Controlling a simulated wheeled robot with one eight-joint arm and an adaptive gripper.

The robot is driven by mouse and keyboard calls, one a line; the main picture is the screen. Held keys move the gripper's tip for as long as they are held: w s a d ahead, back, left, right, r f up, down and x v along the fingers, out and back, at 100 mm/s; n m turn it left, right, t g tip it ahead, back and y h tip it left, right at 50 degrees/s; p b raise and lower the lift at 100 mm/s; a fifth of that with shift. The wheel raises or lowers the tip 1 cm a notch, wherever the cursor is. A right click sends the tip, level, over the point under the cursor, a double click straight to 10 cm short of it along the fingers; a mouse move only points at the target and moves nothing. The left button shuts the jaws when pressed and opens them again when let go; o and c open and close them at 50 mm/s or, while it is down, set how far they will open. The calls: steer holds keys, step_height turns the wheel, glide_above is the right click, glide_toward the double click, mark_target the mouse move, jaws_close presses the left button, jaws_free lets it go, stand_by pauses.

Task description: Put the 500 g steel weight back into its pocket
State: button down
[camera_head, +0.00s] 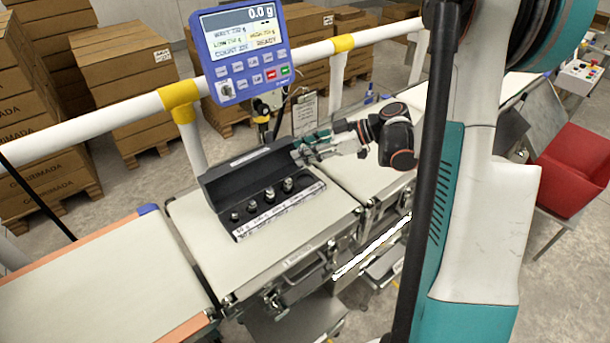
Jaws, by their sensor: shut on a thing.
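A dark weight case (218,187) stands on the checkweigher's pale belt, its raised back behind a row of pockets. My gripper (301,154) is above the case's right end, coming in from the right. It is shut on a small grey thing, taken to be the 500 g steel weight; fingers and small size hide its shape. I cannot tell whether it touches the case.
A blue indicator (243,50) reading 0.0 g stands behind the case. A white rail (120,112) with yellow joints runs behind the belts. The left belt (100,275) and the weighing belt's front (260,262) are clear.

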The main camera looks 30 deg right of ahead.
steer(key=shift+f+b, duration=1.05)
steer(key=shift+f, duration=2.25)
steer(key=shift+f, duration=0.2)
steer(key=c, duration=1.2)
jaws_free()
steer(key=shift+r, duration=0.15)
steer(key=shift+s+d+r, duration=0.1)
steer(key=shift+d+r, duration=0.05)
steer(key=shift+r, duration=0.05)
steer(key=p+v, duration=0.4)
steer(key=v, duration=0.7)
steer(key=shift+s+d, duration=0.15)
steer(key=shift+d, duration=0.1)
